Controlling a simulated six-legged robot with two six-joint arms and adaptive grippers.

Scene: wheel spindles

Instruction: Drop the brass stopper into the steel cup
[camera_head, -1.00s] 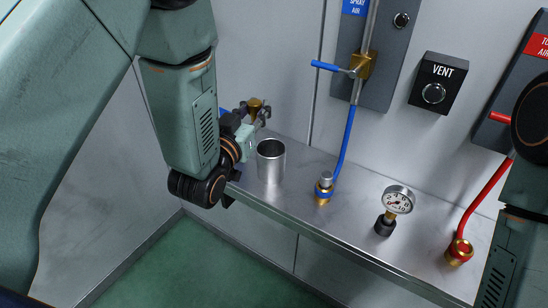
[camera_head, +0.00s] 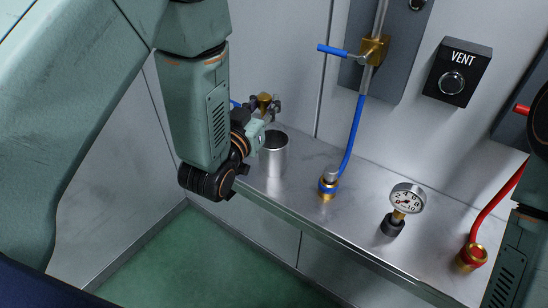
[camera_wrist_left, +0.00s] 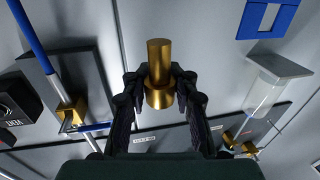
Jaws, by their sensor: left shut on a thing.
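The brass stopper (camera_wrist_left: 160,72) is a stepped cylinder, narrow above a wider collar, in the left wrist view. My left gripper (camera_wrist_left: 160,80) is shut on it, one dark finger at each side. In the head view my left gripper (camera_head: 268,106) holds the stopper (camera_head: 264,100) higher in the picture than the steel cup. The steel cup (camera_head: 274,160) stands upright on the shelf, its open rim partly behind my wrist. I cannot tell whether the stopper is straight over the opening. My right arm shows at the right edge, but its gripper is out of view.
The metal shelf (camera_head: 325,222) also carries a brass fitting with a blue hose (camera_head: 353,135), a pressure gauge (camera_head: 408,198) and a red-hose fitting (camera_head: 471,258). A VENT box (camera_head: 458,72) and a blue-handled valve (camera_head: 373,51) are on the wall. The shelf's front edge is near my wrist.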

